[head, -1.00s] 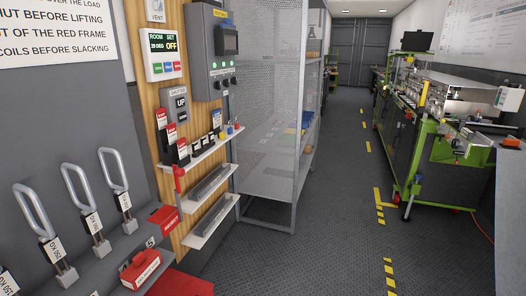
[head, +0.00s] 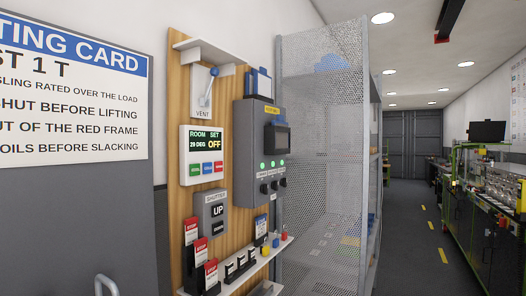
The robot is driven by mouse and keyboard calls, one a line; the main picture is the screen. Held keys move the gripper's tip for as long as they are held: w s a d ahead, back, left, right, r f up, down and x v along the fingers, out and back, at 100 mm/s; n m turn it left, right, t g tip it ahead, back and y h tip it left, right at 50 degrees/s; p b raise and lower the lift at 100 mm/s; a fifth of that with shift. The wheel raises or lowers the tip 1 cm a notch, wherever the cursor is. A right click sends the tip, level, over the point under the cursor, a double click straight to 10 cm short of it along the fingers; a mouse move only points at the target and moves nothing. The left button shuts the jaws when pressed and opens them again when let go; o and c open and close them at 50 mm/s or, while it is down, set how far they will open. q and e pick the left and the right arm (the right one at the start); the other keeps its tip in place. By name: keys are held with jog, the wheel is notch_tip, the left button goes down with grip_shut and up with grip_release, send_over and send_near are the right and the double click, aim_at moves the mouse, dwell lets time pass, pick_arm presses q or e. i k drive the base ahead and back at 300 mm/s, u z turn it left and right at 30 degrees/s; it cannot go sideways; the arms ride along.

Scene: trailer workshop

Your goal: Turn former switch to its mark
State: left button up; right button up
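A grey control box (head: 261,150) is mounted on the wooden board in the middle of the head view. It has a yellow label (head: 271,111) at the top, a dark screen (head: 277,138) and a row of green lights (head: 272,164). Below the lights is a row of dark rotary knobs (head: 274,186). The lettering by the knobs is too small to read, so I cannot tell which is the former switch or where its mark is. Neither of my grippers is in view.
The wooden board (head: 177,106) also carries a VENT lever (head: 206,90), a thermostat (head: 203,154) reading OFF and a shutter panel (head: 213,217) showing UP. A shelf below holds red-topped tags. A mesh cage (head: 322,150) stands right of the board. The aisle (head: 408,255) is free.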

aim_at(264, 188)
jog(key=u, duration=0.1)
jog(key=k, duration=0.35)
jog(key=z, duration=0.7)
jog(key=i, duration=0.85)
jog(key=u, duration=0.75)
jog(key=i, duration=0.85)
jog(key=u, duration=0.85)
